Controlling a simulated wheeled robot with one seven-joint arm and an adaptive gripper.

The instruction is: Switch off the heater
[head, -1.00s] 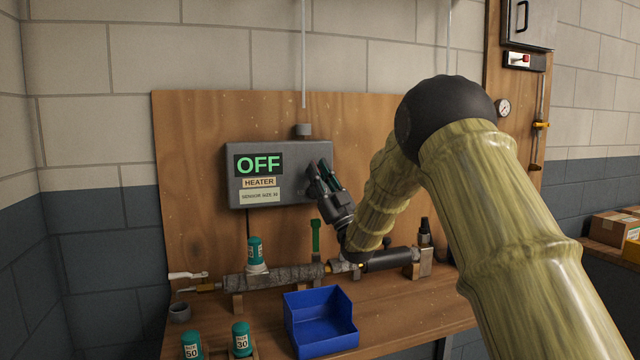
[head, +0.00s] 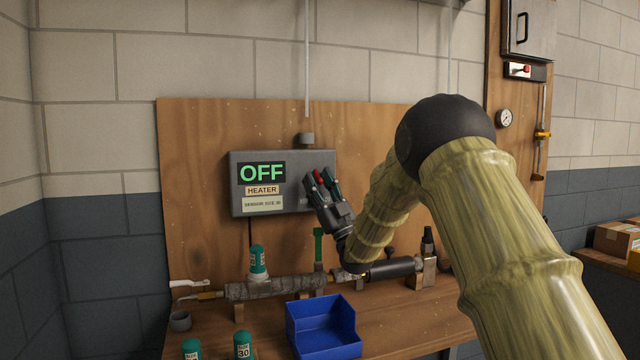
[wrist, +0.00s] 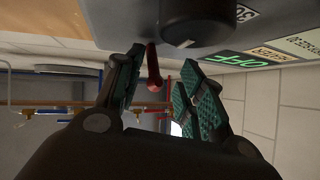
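The heater box (head: 236,188) is a grey case on the wooden backboard, with a green OFF display (head: 262,173) above a HEATER label (head: 262,190). The display also shows at the right of the wrist view (wrist: 243,59). My gripper (head: 321,179) is at the box's right side, its fingers pointing up and toward it. In the wrist view my gripper (wrist: 163,82) is open, with a small red-tipped lever (wrist: 153,72) between the parted fingers. I see no clear finger contact with it. A dark round knob (wrist: 194,22) sits on the box face.
Below are a horizontal pipe (head: 275,288) with a green-handled valve (head: 318,245), a blue bin (head: 322,338) and several green-capped bottles (head: 243,345). A gauge (head: 504,119) and red switch (head: 523,70) are at the upper right. Bare backboard lies left of the box.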

